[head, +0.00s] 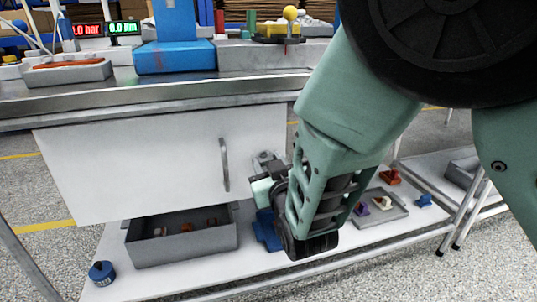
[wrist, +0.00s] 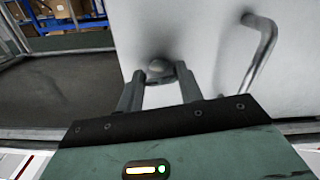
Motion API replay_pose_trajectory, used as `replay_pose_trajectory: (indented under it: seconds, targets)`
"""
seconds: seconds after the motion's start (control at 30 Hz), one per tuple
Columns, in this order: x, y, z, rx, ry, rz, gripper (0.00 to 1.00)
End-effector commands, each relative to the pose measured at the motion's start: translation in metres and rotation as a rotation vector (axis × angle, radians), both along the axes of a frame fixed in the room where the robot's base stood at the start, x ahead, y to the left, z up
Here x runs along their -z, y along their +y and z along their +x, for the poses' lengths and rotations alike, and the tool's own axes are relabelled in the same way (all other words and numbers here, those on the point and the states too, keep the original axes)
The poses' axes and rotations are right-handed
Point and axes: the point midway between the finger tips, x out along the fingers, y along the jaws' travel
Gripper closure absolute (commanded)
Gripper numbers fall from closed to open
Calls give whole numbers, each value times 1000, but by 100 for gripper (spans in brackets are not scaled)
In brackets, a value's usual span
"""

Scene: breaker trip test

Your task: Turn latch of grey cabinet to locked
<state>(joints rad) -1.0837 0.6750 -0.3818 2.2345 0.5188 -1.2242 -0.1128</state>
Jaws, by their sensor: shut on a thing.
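The grey cabinet (head: 125,170) hangs under the workbench, its pale front facing me. A vertical bar handle (head: 224,165) is on the right part of that front; it also shows in the wrist view (wrist: 262,50). The latch (wrist: 157,67) shows in the wrist view as a small rounded grey knob on the pale panel. My gripper (wrist: 159,74) has one finger on each side of the latch and is shut on it. In the head view my gripper (head: 265,172) is at the cabinet's right edge and hides most of the latch. The latch's angle cannot be told.
A lower shelf holds a grey bin (head: 180,245), a blue round object (head: 102,273), a blue part (head: 266,232) and a small tray (head: 382,207) with parts. The workbench top (head: 130,90) above carries a blue machine (head: 175,55) and displays. Open floor lies left.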

Motion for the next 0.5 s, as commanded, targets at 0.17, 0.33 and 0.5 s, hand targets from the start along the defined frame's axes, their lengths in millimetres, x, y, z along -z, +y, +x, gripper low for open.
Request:
replay_pose_trajectory:
  seconds: [0.17, 0.33, 0.5]
  targets:
    - [-4, 0, 0, 0, -42, -157, 86]
    - [-4, 0, 0, -1, -86, -312, 86]
    - [-4, 0, 0, -2, -131, -468, 86]
